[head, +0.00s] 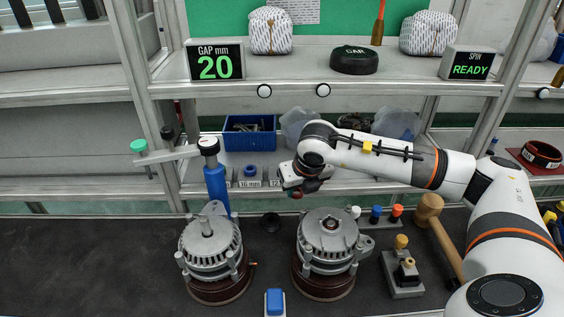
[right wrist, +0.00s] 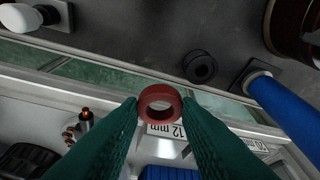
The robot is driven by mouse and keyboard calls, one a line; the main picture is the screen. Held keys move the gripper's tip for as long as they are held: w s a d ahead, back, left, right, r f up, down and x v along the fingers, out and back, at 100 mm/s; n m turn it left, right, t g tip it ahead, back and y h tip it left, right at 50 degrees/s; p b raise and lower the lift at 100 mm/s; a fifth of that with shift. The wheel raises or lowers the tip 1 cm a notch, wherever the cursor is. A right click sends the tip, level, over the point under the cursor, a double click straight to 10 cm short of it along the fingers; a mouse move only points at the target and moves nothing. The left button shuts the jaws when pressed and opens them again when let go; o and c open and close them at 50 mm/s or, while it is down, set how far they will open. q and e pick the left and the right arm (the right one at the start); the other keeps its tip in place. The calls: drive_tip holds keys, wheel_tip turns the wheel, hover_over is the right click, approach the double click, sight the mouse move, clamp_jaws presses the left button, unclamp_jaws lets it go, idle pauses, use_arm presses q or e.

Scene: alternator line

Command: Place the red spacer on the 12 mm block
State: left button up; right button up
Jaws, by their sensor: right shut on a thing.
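My right gripper (head: 297,191) is at the front edge of the lower shelf. In the right wrist view its green fingers (right wrist: 161,108) are shut on the red spacer (right wrist: 160,92), a ring held at the fingertips. A little of the spacer shows red under the gripper in the head view. The 12 mm block's label (right wrist: 166,130) shows right beside the spacer in the right wrist view; the fingers and spacer hide part of the block. In the head view its label (head: 275,183) is partly covered by my gripper. I cannot tell whether spacer and block touch. My left gripper is not in view.
The 16 mm block (head: 249,183) with a blue spacer is left of my gripper. A blue bin (head: 250,139) stands behind. A black ring (head: 270,222) lies on the dark mat.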

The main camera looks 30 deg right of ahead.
drive_tip(key=w, duration=0.2)
drive_tip(key=w+d+p, duration=0.1)
drive_tip(key=w, duration=0.2)
drive_tip(key=w+p, duration=0.1)
drive_tip(key=w, duration=0.2)
drive_tip(key=shift+d, duration=0.4)
drive_tip(key=w, duration=0.1)
drive_tip(key=w+p, duration=0.1)
drive_tip(key=w+f, duration=0.1)
drive_tip(key=shift+d, duration=0.35)
drive_tip(key=shift+s+f, duration=0.1)
drive_tip(key=shift+f, duration=0.1)
drive_tip(key=o, duration=0.9)
drive_tip(key=shift+o, duration=0.2)
drive_tip(key=shift+r, duration=0.25)
drive_tip(key=b+v, duration=0.2)
drive_tip(key=v, duration=0.9)
drive_tip(key=shift+r, duration=0.3)
